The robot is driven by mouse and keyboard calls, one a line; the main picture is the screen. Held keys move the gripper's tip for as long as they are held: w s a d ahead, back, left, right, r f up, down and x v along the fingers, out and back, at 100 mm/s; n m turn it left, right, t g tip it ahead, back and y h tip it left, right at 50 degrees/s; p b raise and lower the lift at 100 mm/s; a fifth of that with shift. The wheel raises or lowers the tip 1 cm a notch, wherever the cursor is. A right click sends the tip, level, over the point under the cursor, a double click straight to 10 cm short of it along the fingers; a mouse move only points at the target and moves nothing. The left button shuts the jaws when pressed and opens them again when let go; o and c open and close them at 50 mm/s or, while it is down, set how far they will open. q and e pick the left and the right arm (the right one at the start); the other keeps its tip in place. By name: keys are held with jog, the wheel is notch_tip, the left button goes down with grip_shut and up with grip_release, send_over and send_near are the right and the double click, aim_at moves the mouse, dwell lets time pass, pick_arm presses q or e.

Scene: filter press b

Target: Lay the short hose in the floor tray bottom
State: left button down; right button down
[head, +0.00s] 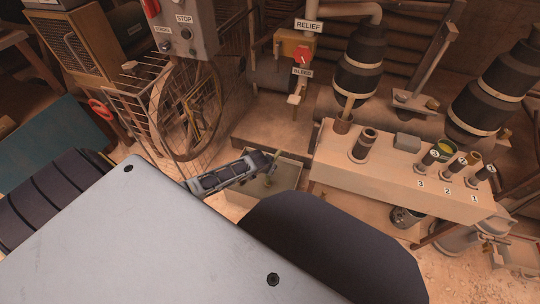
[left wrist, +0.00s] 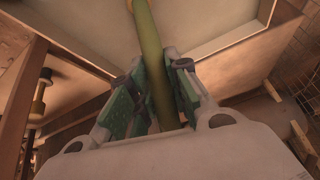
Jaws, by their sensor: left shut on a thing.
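The short hose (left wrist: 148,40) is olive green and runs between the fingers of my left gripper (left wrist: 158,95) in the left wrist view. The gripper is shut on it. In the head view my left gripper (head: 268,162) is over the floor tray (head: 289,178), a pale open box on the ground, with a little of the hose showing at the fingers. In the left wrist view the far end of the hose points toward the inside of the tray (left wrist: 205,22). I cannot tell whether the hose touches the bottom. My right gripper is not in view.
A bench (head: 400,180) with numbered sockets and several upright stubs stands right of the tray. A relief and bleed valve (head: 297,47) is behind it. A handwheel (head: 188,110), wire basket and stop-button box (head: 178,28) stand left. My own body covers the lower left.

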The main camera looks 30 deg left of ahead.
pick_arm(q)
jog(key=c, duration=1.3)
grip_release()
jog(key=shift+f, duration=0.1)
jog(key=shift+c, duration=0.2)
jog(key=a+p+v, duration=0.1)
jog(key=p+v, duration=0.5)
jog(key=v, duration=0.6)
jog(key=shift+d, duration=0.45)
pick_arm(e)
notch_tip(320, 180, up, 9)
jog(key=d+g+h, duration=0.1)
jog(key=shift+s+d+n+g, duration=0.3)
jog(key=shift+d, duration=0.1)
